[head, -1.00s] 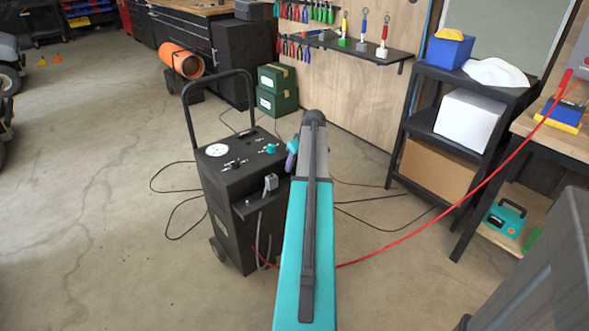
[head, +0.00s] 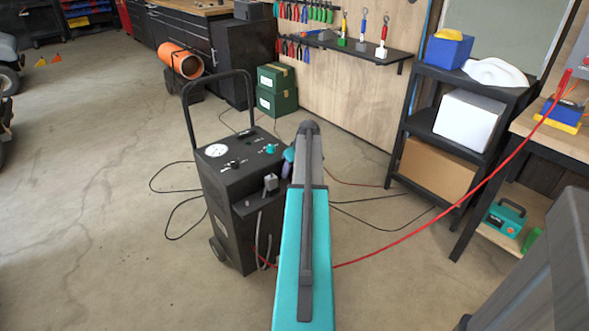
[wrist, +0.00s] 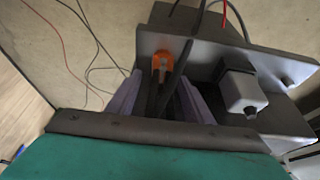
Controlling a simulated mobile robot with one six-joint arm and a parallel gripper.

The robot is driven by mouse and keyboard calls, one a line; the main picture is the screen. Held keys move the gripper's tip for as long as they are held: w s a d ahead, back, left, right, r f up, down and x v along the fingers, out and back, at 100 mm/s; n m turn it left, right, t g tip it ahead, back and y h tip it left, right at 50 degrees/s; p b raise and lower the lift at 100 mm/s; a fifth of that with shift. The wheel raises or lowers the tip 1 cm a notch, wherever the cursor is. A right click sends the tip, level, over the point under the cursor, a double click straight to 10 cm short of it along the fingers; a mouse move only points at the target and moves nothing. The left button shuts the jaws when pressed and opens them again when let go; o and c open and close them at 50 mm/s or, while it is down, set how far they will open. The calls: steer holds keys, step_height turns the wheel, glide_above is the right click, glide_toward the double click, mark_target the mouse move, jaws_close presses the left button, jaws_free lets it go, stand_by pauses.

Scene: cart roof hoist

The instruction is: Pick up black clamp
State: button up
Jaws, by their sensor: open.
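The black clamp (wrist: 177,68) shows in the wrist view as a dark, narrow shape, with an orange piece (wrist: 161,60) beside it at a pale grey bracket plate (wrist: 205,50). My gripper (wrist: 158,88) is open, its two purple fingers on either side of the clamp's dark lower part. I cannot tell whether either finger touches it. In the head view, part of my gripper (head: 287,166) shows at the right side of the black cart (head: 235,225). My arm hides the clamp there.
A grey block (wrist: 241,93) sits on the bracket just right of my gripper. Cables run past the bracket, and a red cable (head: 430,228) stretches from the cart to the workbench at right. A black shelf (head: 440,135) stands to the right.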

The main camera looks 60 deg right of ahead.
steer(key=shift+c, duration=0.5)
jaws_close()
steer(key=shift+r, duration=0.1)
steer(key=shift+r, duration=0.85)
step_height(320, 180, up, 2)
steer(key=shift+r, duration=0.1)
steer(key=s+a+r, duration=0.1)
steer(key=s, duration=1.5)
steer(key=shift+a+b, duration=0.3)
steer(key=shift+a, duration=0.05)
steer(key=shift+w, duration=0.15)
